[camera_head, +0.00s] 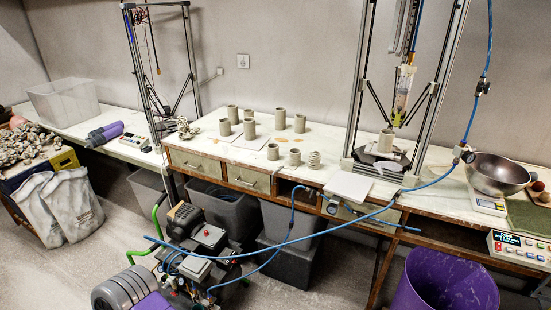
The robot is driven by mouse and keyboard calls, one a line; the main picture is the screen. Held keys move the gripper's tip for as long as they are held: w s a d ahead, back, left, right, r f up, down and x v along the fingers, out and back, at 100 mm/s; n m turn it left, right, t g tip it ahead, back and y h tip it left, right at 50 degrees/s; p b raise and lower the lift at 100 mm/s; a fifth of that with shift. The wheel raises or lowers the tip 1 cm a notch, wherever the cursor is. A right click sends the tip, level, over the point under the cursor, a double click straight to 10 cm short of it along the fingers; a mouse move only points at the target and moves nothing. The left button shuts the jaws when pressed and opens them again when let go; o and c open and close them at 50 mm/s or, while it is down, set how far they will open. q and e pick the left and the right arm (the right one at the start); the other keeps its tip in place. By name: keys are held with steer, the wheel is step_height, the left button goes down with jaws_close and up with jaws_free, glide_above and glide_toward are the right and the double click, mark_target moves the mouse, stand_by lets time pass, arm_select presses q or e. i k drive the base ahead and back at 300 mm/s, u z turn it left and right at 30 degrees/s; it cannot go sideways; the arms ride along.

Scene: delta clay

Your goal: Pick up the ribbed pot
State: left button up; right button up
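The ribbed pot (314,160) is a small, pale grey-beige pot with stacked horizontal ridges. It stands upright on the long workbench (345,150), near its front edge and left of the delta printer frame. A small, smooth pot (295,157) stands just left of it. Nothing covers the ribbed pot. Neither of my grippers shows in the head view.
Several smooth clay cylinders (250,129) stand farther back and left. A white square board (348,186) lies at the bench's front edge, right of the ribbed pot. Blue hoses (330,230) cross in front. A compressor cart (205,245) and a purple bin (440,285) stand on the floor.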

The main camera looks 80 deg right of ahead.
mark_target(315, 164)
steer(key=i, duration=0.95)
steer(key=z, duration=3.45)
steer(key=i, duration=1.65)
